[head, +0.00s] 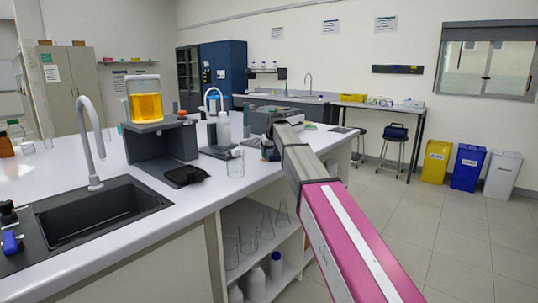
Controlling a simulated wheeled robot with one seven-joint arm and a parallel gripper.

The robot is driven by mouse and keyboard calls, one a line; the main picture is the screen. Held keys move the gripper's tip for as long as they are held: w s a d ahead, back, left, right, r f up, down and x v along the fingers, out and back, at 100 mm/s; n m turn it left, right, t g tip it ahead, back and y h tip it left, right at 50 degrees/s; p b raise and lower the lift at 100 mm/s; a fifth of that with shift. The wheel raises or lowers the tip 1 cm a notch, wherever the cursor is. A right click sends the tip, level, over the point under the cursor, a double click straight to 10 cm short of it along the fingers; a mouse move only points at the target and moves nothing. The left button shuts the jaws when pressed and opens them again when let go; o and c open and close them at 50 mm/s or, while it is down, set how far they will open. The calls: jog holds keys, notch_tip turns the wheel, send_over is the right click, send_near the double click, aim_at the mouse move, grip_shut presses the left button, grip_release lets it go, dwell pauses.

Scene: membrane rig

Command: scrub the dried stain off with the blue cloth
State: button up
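My arm reaches from the lower right over the white bench (205,196), and its far end is over the bench's right part. Dark, small shapes show at the arm's end, and I cannot make out the gripper's fingers there. No dried stain can be made out on the bench; the arm hides part of the top there.
A dark sink (100,212) with a white tap (90,145) is at the left. A grey rig (160,145) bears a vessel of orange liquid (146,106). A glass beaker (235,164) stands near the bench's front edge. The floor at the right (440,225) is clear.

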aim_at(263, 160)
jog(key=shift+w+d, duration=1)
jog(key=shift+w, duration=0.3)
jog(key=shift+s+a, duration=0.65)
jog(key=shift+s, duration=0.15)
jog(key=shift+s+a, duration=0.6)
jog(key=shift+s, duration=0.2)
jog(key=shift+s+a+f, duration=0.1)
jog(key=shift+s+a, duration=0.55)
jog(key=shift+s, duration=0.2)
jog(key=shift+s+a, duration=0.6)
jog(key=shift+s, duration=0.2)
jog(key=shift+r, duration=3.05)
